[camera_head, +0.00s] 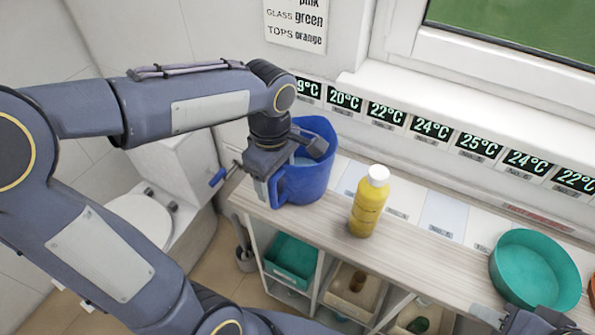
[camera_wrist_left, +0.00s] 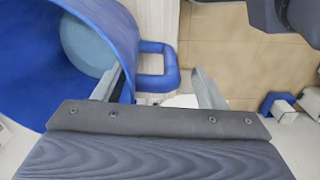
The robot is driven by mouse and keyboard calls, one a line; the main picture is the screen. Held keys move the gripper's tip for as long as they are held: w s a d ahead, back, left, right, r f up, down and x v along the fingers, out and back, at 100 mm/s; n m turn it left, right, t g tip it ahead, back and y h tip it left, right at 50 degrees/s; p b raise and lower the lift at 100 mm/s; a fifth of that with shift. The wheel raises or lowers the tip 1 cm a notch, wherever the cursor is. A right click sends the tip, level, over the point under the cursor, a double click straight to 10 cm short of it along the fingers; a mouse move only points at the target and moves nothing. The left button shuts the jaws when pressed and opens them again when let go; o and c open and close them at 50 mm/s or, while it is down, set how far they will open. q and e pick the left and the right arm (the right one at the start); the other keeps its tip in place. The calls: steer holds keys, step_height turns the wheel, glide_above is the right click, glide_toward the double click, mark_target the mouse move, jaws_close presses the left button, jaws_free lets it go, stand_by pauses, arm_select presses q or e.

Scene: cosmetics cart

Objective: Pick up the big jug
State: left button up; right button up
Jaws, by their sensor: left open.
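The big blue jug (camera_head: 312,178) stands upright at the left end of the wooden counter. In the left wrist view the jug (camera_wrist_left: 40,75) fills the left side, with its rounded handle (camera_wrist_left: 171,75) sticking out to the right. My left gripper (camera_head: 271,188) is over the jug's handle side, pointing down. In the left wrist view its open fingers (camera_wrist_left: 163,92) lie on either side of the handle, one close to the jug wall. Whether they touch anything is unclear. My right gripper (camera_head: 535,322) shows only partly at the bottom right; its fingers are not clear.
A yellow bottle (camera_head: 368,205) with a white cap stands right of the jug. A green round bowl (camera_head: 533,275) is at the counter's right. Shelves below hold a green bin (camera_head: 291,258). A wall with temperature labels (camera_head: 430,128) runs behind. A toilet (camera_head: 138,217) is at left.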

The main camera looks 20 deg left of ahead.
arm_select(q)
steer(key=shift+c, duration=0.5)
jaws_close()
steer(key=shift+r, duration=0.25)
